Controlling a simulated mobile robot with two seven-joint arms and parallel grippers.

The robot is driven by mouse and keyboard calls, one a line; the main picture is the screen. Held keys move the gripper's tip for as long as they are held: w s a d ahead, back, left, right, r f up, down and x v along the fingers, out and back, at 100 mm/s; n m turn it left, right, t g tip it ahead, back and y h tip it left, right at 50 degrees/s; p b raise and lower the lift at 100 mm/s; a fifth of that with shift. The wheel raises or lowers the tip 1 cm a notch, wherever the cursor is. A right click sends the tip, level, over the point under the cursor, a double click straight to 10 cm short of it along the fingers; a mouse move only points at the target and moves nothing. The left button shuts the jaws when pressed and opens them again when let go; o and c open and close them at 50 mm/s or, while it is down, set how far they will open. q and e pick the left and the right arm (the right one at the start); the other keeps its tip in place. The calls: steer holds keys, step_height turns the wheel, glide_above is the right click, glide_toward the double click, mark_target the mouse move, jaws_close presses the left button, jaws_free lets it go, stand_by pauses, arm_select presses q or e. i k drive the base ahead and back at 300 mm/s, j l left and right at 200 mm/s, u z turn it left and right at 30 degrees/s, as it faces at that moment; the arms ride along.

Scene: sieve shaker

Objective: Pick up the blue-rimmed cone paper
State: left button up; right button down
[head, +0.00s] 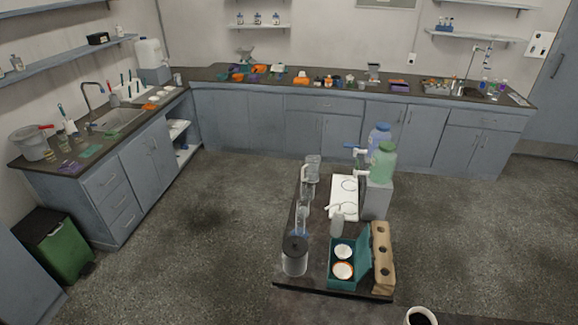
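A teal open box (334,279) stands near the front of the small dark table, with its lid raised on the right. Two round white papers lie in it. The front one is an orange-rimmed paper (343,270). The rear one is a white paper (343,251) with a darker edge; I cannot tell at this size whether its rim is blue or whether it is a cone. Neither of my grippers is in view.
A cup (420,317) is at the bottom edge. Open floor lies left.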

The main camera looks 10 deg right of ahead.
mark_target(342, 250)
steer(key=i+l+u, duration=0.3)
steer(key=l, duration=0.35)
steer(key=i+l+u, duration=0.15)
steer(key=i+l, duration=0.15)
steer(key=i+l+u, duration=0.15)
steer(key=l, duration=0.3)
steer(key=i+l+u, duration=0.1)
steer(key=l, duration=0.3)
steer(key=i+l+u, duration=0.15)
steer(key=l, duration=0.25)
steer(key=i+l+u, duration=0.15)
steer(key=l, duration=0.25)
steer(key=l+u, duration=0.3)
steer(key=l, duration=0.7)
steer(key=k, duration=0.05)
